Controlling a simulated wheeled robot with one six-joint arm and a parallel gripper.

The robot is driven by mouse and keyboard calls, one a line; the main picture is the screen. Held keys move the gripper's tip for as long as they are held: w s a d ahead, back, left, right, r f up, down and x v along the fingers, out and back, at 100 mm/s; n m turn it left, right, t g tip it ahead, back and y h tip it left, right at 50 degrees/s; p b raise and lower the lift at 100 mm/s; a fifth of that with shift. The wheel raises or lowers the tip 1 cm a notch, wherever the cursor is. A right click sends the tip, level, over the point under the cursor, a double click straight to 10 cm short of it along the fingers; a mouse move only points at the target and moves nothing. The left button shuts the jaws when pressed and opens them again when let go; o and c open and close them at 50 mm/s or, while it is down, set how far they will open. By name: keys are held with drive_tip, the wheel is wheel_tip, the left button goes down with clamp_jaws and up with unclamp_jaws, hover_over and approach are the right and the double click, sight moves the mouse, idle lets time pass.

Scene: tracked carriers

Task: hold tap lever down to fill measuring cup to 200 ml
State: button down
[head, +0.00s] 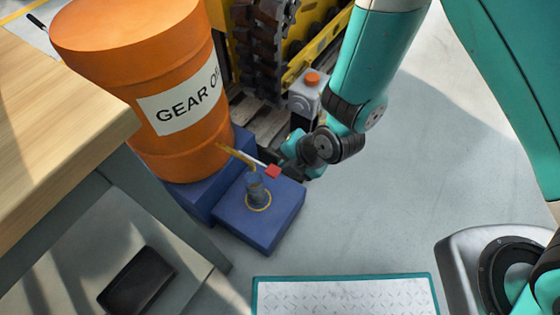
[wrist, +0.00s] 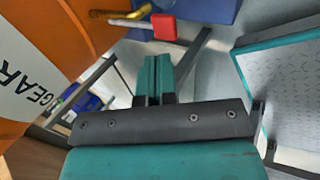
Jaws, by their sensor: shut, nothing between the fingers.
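The orange drum (head: 185,130) marked GEAR OIL has a brass-yellow tap (head: 236,155) low on its side. The tap's lever ends in a red tip (head: 272,171). The measuring cup (head: 257,188) stands upright on a blue block (head: 240,221), below the tap's outlet; its level and marks are too small to read. My gripper (head: 284,171) is beside the red tip, at its right. In the wrist view my gripper's teal fingers (wrist: 153,62) are shut and empty, a little apart in the picture from the red tip (wrist: 163,25) and the yellow tap (wrist: 125,14). Whether they touch the lever cannot be told.
A wooden bench (head: 60,130) stands at the left. A grey box with an orange button (head: 307,92) stands behind my gripper, near a yellow tracked machine (head: 315,50). A teal-edged metal plate (head: 345,297) lies in front. The floor at right is mostly clear.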

drive_tip(key=shift+p+v, duration=0.3)
drive_tip(key=shift+v, duration=1.35)
drive_tip(key=shift+w+a+r, duration=0.1)
drive_tip(key=shift+a+r, duration=0.05)
drive_tip(key=shift+r, duration=0.05)
drive_tip(key=s+d+r+m+g, duration=0.1)
drive_tip(key=s+d+r+m, duration=0.15)
drive_tip(key=r+m, duration=0.7)
drive_tip(key=s+d+r+m+g, duration=0.15)
drive_tip(key=d+r+m, duration=0.35)
drive_tip(key=r, duration=0.7)
drive_tip(key=s+d+r+m+h+p, duration=0.15)
drive_tip(key=s+d+r+m, duration=0.25)
drive_tip(key=s+r+m, duration=0.4)
wheel_tip(320, 180, up, 29)
drive_tip(key=p, duration=2.9)
drive_tip(key=shift+w+d+r+g+p, duration=0.2)
drive_tip(key=shift+w+r+g+p, duration=0.1)
drive_tip(key=shift+g, duration=0.15)
drive_tip(key=shift+y, duration=0.25)
